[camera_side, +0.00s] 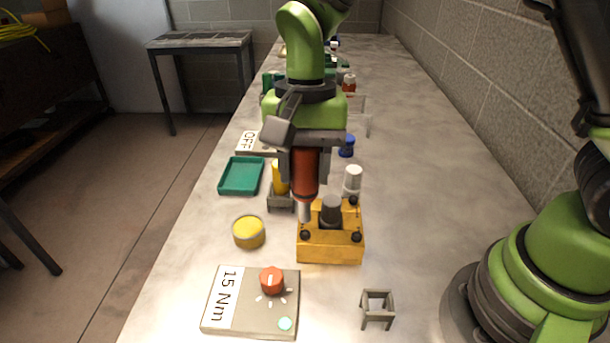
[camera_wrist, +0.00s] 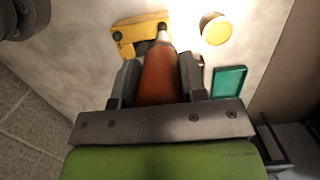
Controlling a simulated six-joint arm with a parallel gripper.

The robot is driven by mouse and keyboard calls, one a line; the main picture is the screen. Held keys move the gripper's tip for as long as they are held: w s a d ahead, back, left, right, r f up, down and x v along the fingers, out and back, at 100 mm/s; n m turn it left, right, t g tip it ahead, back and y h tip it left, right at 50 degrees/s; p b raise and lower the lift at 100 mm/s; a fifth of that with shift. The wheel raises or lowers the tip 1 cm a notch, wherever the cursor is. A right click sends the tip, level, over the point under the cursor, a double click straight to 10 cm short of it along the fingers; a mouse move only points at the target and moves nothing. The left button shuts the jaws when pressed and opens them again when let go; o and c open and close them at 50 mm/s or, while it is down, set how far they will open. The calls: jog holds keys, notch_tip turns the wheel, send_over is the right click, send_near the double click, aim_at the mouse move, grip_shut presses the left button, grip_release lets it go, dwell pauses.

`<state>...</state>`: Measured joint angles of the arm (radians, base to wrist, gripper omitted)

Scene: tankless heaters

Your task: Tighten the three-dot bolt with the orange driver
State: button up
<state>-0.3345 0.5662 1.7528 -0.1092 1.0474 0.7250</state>
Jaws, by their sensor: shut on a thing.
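My gripper (camera_side: 305,168) is shut on the orange driver (camera_side: 306,180), which points down with its grey shaft toward the yellow block. In the wrist view the driver (camera_wrist: 160,75) lies between my two fingers, its tip over the block (camera_wrist: 137,30). The yellow block (camera_side: 330,248) carries dark bolts at its corners, including a front left bolt (camera_side: 305,235) and a front right bolt (camera_side: 356,237), around a dark central cylinder (camera_side: 331,209). The driver's tip appears at the block's left side; whether it touches a bolt I cannot tell. The dot marks are too small to read.
A control box (camera_side: 252,302) reads "15 Nm" and has a red knob. A yellow round tin (camera_side: 249,232), a green tray (camera_side: 241,175), a yellow driver in a holder (camera_side: 280,180) and an empty grey stand (camera_side: 377,308) are nearby. The bench's right side is mostly clear.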

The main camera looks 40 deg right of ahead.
jog(key=shift+r, duration=2)
